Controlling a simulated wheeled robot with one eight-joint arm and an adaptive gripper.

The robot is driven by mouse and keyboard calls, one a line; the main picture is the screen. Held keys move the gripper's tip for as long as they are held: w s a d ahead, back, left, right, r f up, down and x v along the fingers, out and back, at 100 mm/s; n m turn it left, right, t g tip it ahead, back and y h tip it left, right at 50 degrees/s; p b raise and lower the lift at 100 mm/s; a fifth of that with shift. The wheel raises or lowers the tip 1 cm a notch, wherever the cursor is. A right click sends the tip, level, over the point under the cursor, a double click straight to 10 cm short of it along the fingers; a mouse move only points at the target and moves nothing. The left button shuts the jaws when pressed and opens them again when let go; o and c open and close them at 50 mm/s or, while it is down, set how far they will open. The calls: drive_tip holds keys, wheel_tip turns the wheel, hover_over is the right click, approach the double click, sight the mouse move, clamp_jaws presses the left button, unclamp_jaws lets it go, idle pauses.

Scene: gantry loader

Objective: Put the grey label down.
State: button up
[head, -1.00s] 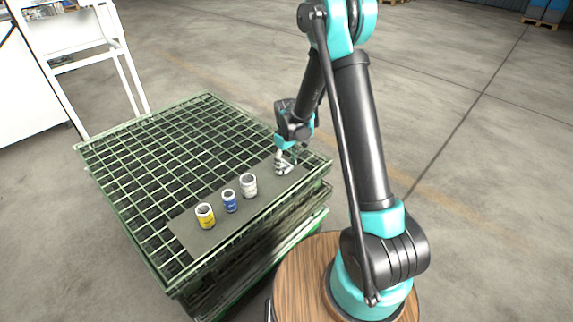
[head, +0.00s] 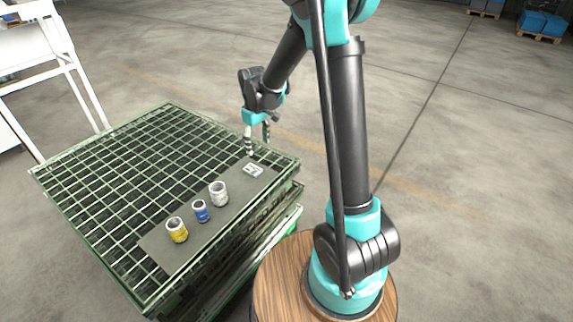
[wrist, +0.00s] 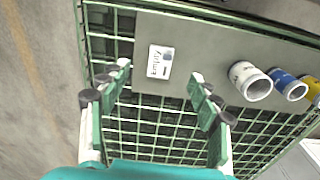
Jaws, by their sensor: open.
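The label (head: 253,170), a small flat card with a pale face and grey marks, lies on the dark grey board (head: 210,222) near its far right end. In the wrist view the label (wrist: 160,62) shows dark print and lies flat on the board, apart from the fingers. My gripper (head: 259,146) is open and empty just above and behind the label. In the wrist view its two fingers (wrist: 160,88) are spread wide, with the label beyond the tips and between them.
On the board stand a white can (head: 218,194), a blue can (head: 201,211) and a yellow can (head: 177,230) in a row. The board lies on a green mesh crate (head: 100,180). A white frame (head: 75,65) stands behind at the left.

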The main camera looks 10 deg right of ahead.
drive_tip(key=s+d+m+t, duration=0.2)
drive_tip(key=s+d+m, duration=0.2)
drive_tip(key=s+d, duration=0.4)
drive_tip(key=s+d+m+t, duration=0.2)
drive_tip(key=s+d+m, duration=0.2)
drive_tip(key=s+d, duration=0.4)
drive_tip(key=s+r, duration=0.1)
drive_tip(key=s, duration=0.6)
drive_tip(key=shift+s, duration=0.25)
drive_tip(key=shift+c, duration=0.6)
